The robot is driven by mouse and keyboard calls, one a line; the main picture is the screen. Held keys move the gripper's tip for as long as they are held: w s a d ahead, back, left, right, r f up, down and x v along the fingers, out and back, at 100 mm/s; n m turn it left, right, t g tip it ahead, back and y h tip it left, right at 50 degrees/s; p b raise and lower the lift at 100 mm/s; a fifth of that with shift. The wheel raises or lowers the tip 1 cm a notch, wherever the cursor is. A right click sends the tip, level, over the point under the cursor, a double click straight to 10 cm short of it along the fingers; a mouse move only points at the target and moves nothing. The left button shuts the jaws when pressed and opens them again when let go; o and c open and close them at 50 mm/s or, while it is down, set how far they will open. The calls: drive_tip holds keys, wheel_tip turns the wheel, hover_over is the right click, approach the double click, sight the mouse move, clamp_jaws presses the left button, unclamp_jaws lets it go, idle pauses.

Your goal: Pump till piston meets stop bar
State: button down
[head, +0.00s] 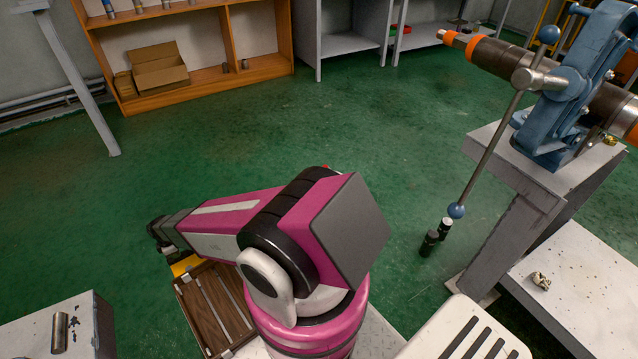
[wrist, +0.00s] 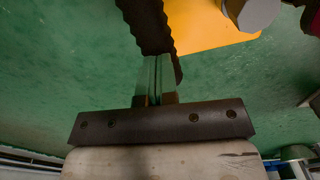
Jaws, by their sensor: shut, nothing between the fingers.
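My gripper (head: 160,232) is at the left end of my magenta arm in the head view, small and dark, low over a yellow part (head: 185,264). In the wrist view the fingers of my gripper (wrist: 156,72) are together, with nothing seen between them. A dark piece with a serrated edge (wrist: 148,22) shows beyond the fingertips; I cannot tell whether they touch. A yellow-orange surface (wrist: 205,30) lies behind it, with a grey faceted knob-like part (wrist: 252,14) at the top right. I cannot make out a piston or stop bar; my arm covers part of this area.
A brown slatted wooden tray or panel (head: 205,322) lies below the yellow part. A blue pipe vise (head: 570,90) with a long ball-ended handle stands on a grey bench at right. Wooden shelves (head: 180,98) stand at the back. The green floor (head: 270,135) between is clear.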

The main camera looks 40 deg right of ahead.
drive_tip(key=shift+f, duration=0.45)
drive_tip(key=r, duration=0.5)
drive_tip(key=d+r, duration=0.1)
drive_tip(key=r, duration=0.1)
drive_tip(key=shift+s+r, duration=0.1)
drive_tip(key=shift+r, duration=0.05)
wheel_tip(320, 180, up, 8)
drive_tip(key=d, duration=0.2)
idle(0.6)
